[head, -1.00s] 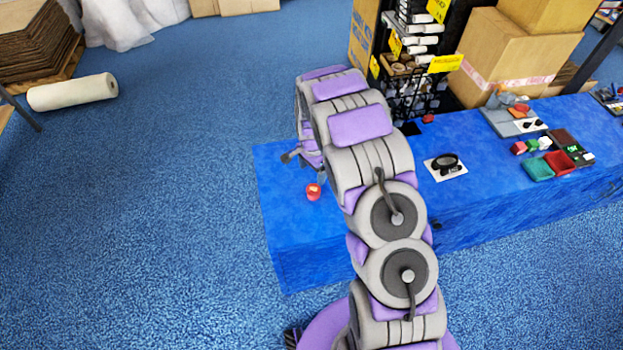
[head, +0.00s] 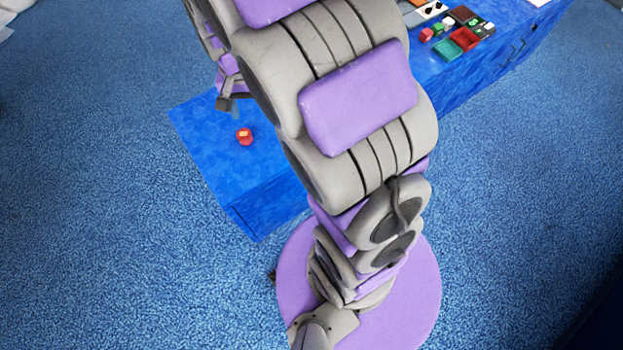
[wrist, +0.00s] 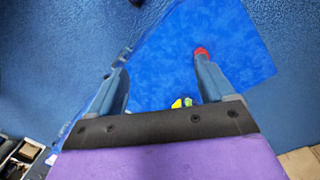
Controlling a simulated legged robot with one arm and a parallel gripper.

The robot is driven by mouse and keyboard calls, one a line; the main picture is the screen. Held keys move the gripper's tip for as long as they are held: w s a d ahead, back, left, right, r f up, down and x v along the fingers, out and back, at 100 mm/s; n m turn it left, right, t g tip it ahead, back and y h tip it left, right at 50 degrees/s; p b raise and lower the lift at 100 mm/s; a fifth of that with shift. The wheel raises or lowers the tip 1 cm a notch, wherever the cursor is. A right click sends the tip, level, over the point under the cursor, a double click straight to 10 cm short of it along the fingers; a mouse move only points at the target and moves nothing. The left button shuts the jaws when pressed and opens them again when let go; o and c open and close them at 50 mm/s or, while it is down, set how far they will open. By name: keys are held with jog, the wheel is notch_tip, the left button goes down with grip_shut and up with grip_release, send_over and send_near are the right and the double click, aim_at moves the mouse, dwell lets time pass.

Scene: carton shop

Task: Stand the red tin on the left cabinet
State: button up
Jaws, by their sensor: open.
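The small red tin (head: 244,137) is on the blue top of the long cabinet or counter (head: 205,140), near its left end. I cannot tell whether the tin is upright. In the wrist view a red thing, likely the tin (wrist: 201,50), shows at the tip of the right finger, which partly hides it. My gripper (wrist: 160,75) is open, with nothing seen held between its fingers.
Red and teal trays (head: 463,40) with small blocks sit farther along the blue top, at the upper right. A small yellow and green item (wrist: 182,102) shows near the gripper base in the wrist view. Blue carpet (head: 90,200) is clear to the left.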

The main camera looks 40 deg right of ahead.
jog(key=s+a+r+n, duration=0.1)
jog(key=s+r+n, duration=0.2)
jog(key=s, duration=1)
jog(key=s+a+r+n, duration=0.1)
jog(key=s+r+n, duration=0.3)
jog(key=s, duration=0.8)
jog(key=shift+s+r+g, duration=0.3)
jog(key=shift+s+g, duration=0.05)
jog(key=shift+g, duration=0.05)
